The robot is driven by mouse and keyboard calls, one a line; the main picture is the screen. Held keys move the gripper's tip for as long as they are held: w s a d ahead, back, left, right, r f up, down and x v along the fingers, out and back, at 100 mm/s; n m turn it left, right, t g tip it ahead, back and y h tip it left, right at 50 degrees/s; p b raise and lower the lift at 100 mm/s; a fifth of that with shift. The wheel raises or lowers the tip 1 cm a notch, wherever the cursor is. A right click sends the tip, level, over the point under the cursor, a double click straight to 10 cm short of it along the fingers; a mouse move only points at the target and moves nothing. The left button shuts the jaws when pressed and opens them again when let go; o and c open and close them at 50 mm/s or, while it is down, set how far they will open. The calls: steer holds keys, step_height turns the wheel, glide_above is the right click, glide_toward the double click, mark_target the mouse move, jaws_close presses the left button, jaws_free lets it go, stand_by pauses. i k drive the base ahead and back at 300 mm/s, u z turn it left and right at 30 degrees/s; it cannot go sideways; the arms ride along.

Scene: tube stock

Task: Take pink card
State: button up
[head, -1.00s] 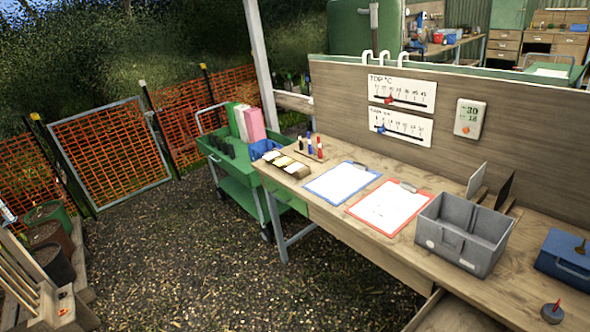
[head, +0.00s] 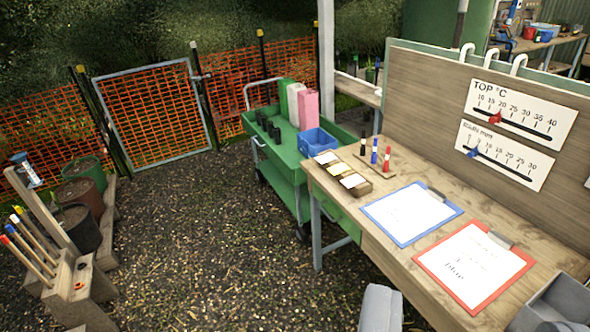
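I cannot make out a card that is clearly pink.
The workbench (head: 395,277) carries a blue clipboard (head: 412,213), a red clipboard (head: 473,265), a pen stand and a grey bin (head: 562,308). The green trolley (head: 287,173) stands behind its end. Tools and pots are at left. The gravel (head: 220,240) between is clear.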

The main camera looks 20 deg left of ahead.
mark_target(355, 179)
steer(key=u, duration=0.35)
steer(key=i, duration=1.55)
steer(key=z, duration=0.45)
steer(key=i, duration=0.95)
steer(key=z, duration=0.6)
